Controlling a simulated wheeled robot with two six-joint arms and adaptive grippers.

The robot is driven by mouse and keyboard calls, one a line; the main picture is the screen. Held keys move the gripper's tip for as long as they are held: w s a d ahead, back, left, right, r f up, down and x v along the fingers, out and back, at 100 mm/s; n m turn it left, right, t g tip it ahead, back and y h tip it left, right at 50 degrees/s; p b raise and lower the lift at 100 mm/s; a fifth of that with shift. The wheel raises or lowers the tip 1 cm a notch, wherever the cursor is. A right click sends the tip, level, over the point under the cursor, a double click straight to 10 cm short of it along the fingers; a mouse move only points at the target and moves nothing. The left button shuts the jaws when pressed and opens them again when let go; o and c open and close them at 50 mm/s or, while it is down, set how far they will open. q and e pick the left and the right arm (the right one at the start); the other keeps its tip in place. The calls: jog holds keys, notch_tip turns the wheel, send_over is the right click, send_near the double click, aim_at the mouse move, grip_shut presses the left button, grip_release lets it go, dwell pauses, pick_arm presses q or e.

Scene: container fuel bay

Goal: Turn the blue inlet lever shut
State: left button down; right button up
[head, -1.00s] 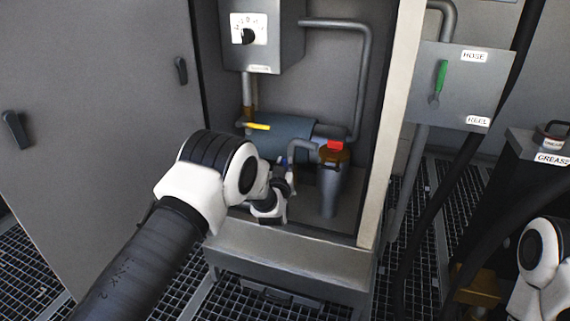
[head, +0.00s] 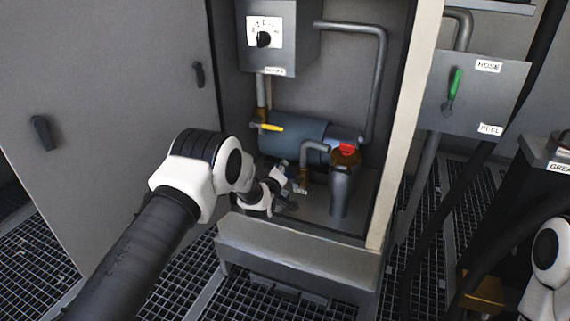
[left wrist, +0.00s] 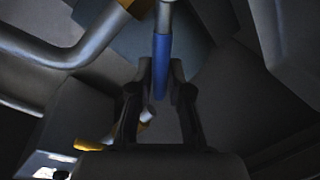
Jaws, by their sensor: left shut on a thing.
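The blue inlet lever (left wrist: 161,64) shows in the left wrist view as a blue sleeve on a grey metal bar, reaching down between the fingers of my left gripper (left wrist: 161,72). The gripper is shut on the lever's lower part. In the head view my left arm reaches into the open cabinet, with its wrist low by a brass fitting (head: 304,180) under a bent grey pipe. The lever and fingertips are too small and covered there to make out clearly. My right gripper is out of view; only part of that arm shows at the lower right.
A grey filter body (head: 341,190) with a red-marked brass top stands right of my wrist. The cabinet's front sill (head: 300,252) lies below. A hose panel (head: 470,95) with a green lever is at right.

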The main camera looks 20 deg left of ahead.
pick_arm(q)
jog(key=f+n, duration=0.1)
jog(key=a+f+n+h+b, duration=0.1)
jog(key=n, duration=0.1)
jog(key=a+f+n, duration=0.1)
jog(key=f+n, duration=0.1)
jog(key=shift+g+h, duration=0.3)
jog(key=shift+h, duration=0.1)
jog(key=shift+f+n+h+b, duration=0.3)
jog(key=shift+f+n+b, duration=0.35)
jog(key=shift+n, duration=0.45)
jog(key=c, duration=1.1)
grip_release()
jog(key=shift+d, duration=0.1)
